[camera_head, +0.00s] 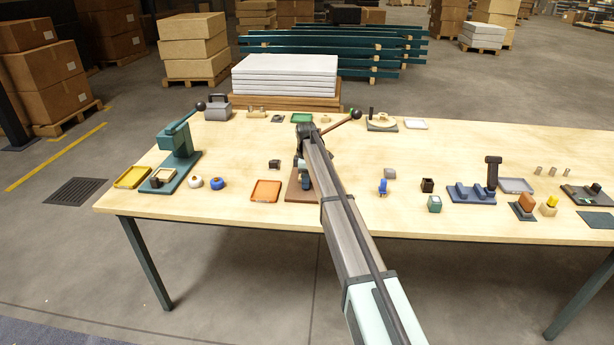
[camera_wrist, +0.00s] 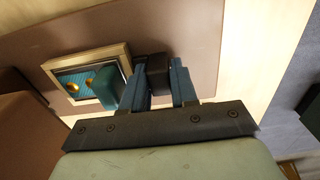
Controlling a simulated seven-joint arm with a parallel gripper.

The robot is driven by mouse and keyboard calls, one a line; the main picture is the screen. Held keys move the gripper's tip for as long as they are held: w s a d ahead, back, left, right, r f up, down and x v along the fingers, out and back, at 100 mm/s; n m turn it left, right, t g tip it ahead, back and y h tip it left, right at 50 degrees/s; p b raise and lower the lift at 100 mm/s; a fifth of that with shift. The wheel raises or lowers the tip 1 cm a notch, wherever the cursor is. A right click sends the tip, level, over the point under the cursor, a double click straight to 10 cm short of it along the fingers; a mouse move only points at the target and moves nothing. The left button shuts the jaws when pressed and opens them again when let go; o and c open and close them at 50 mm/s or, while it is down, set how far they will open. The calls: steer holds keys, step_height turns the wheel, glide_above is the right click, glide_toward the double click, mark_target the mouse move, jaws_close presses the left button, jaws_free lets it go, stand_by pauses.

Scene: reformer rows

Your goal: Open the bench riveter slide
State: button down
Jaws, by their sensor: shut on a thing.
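The bench riveter shows a brown base (camera_head: 293,190), mostly hidden behind my arm, in the head view; a wooden lever (camera_head: 340,124) with a dark knob rises at its upper right. In the wrist view, a cream frame (camera_wrist: 60,64) with a teal bed and brass-coloured dots sits on the brown base (camera_wrist: 195,45). A black block (camera_wrist: 157,68), seemingly the slide's handle, lies between the blue fingers of my gripper (camera_wrist: 160,88), which is shut on it. A teal piece beside the left finger overlaps the frame. How far the slide is out cannot be told.
An orange tray (camera_head: 265,191) and a small black block (camera_head: 274,164) lie left of the riveter. A green press (camera_head: 180,150) stands farther left. A blue clip (camera_head: 382,187) and several small parts lie to the right.

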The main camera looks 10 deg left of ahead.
steer(key=s, duration=0.6)
steer(key=shift+w, duration=0.1)
steer(key=c, duration=1.2)
jaws_free()
steer(key=shift+c, duration=0.2)
steer(key=shift+r, duration=0.15)
step_height(320, 180, up, 14)
steer(key=shift+f, duration=0.2)
